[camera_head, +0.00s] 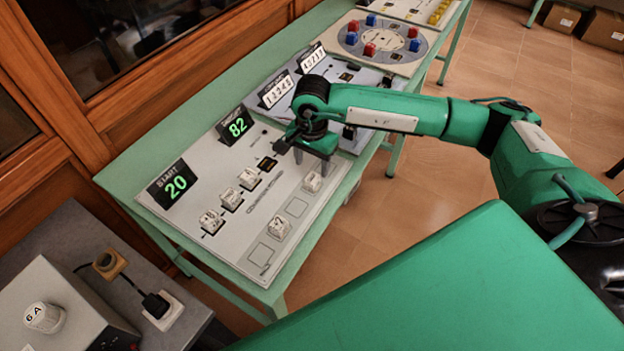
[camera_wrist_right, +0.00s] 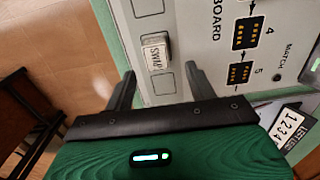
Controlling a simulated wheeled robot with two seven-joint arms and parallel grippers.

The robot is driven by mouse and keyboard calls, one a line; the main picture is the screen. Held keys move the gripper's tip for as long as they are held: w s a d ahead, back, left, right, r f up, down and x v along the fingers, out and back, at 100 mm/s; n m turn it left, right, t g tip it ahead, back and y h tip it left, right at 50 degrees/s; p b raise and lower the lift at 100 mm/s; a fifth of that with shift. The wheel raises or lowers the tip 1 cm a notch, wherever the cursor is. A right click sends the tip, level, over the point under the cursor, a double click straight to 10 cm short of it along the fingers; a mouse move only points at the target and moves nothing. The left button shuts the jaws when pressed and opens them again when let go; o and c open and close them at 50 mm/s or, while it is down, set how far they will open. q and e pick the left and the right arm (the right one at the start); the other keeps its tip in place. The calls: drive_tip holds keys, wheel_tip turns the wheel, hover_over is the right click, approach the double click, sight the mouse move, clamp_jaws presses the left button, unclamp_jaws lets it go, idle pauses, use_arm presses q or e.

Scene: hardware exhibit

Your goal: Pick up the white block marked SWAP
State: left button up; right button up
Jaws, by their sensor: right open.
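My right gripper also shows in the wrist view (camera_wrist_right: 160,82). It is open and empty, its two fingers apart, with the block ahead of the gap between them and not between the fingertips. My left gripper is not in view.
The pale panel (camera_head: 232,242) holds several other white blocks, including one (camera_head: 279,228) near the front, and displays reading START 20 (camera_head: 173,184) and 82 (camera_head: 235,125). Further panels continue along the green table (camera_head: 130,180). A grey box with a knob (camera_head: 43,318) stands lower left.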

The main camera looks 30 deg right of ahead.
sight(312, 178)
drive_tip(key=f, duration=0.1)
drive_tip(key=f+p, duration=0.1)
drive_tip(key=f, duration=0.1)
drive_tip(key=f+p, duration=0.1)
drive_tip(key=shift+s+a+f, duration=0.2)
drive_tip(key=shift+s+f, duration=0.2)
drive_tip(key=shift+f, duration=0.3)
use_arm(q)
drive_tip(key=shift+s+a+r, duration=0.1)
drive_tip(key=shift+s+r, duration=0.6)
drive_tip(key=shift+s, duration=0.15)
use_arm(e)
drive_tip(key=c, duration=1.1)
drive_tip(key=shift+o, duration=0.2)
drive_tip(key=shift+r, duration=0.1)
